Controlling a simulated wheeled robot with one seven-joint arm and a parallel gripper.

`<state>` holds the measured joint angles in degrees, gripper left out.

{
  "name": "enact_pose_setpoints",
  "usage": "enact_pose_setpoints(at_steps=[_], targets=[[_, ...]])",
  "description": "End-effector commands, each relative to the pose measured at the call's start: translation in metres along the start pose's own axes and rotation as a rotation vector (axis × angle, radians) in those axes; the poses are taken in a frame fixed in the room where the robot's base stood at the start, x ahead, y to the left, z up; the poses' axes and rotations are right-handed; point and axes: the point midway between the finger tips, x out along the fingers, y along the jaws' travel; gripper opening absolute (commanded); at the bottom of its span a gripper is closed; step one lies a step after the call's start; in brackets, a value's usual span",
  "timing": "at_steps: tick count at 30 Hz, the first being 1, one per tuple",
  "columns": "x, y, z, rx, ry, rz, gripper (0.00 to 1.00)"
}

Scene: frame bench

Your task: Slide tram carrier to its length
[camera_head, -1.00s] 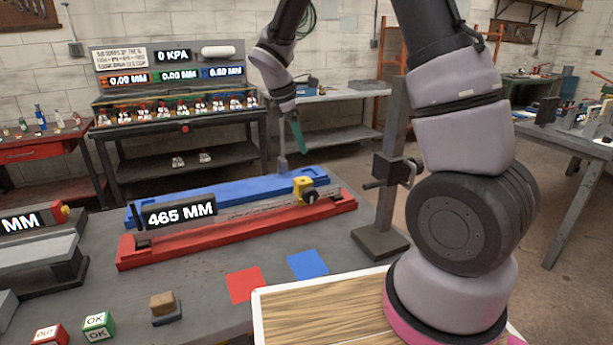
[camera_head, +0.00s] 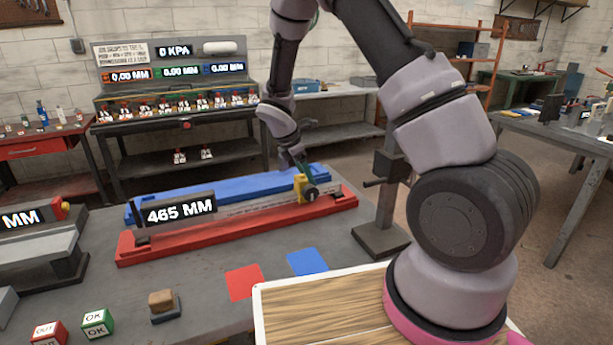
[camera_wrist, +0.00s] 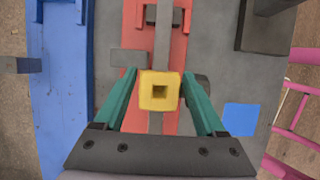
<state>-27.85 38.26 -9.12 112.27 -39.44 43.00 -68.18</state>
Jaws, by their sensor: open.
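The black display (camera_head: 180,211) at the left end reads 465 MM. My gripper (camera_wrist: 159,85) is open, with its two green fingers on either side of the carrier's yellow block (camera_wrist: 160,104) in the wrist view. A gap to the fingers shows on both sides. In the head view my gripper is just above the carrier, and its fingertips are partly hidden.
A dark post stand (camera_head: 382,238) rises right of the bars. Red (camera_head: 245,283) and blue (camera_head: 307,262) squares lie in front. A small brown block (camera_head: 162,301) and OUT and OK cubes (camera_head: 97,323) are at front left.

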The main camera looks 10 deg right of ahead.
Motion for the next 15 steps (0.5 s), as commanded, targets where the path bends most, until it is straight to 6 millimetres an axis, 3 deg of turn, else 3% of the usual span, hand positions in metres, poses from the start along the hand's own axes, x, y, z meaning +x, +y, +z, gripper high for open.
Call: enact_pose_setpoints(at_steps=[9,10,15], targets=[[0.0037,-0.0001,0.0003,0.001,0.0,0.0,0.72],[0.0037,-0.0001,0.0004,0.001,0.0,0.0,0.69],[0.0036,0.0,0.0003,0.001,0.0,0.0,0.04]])
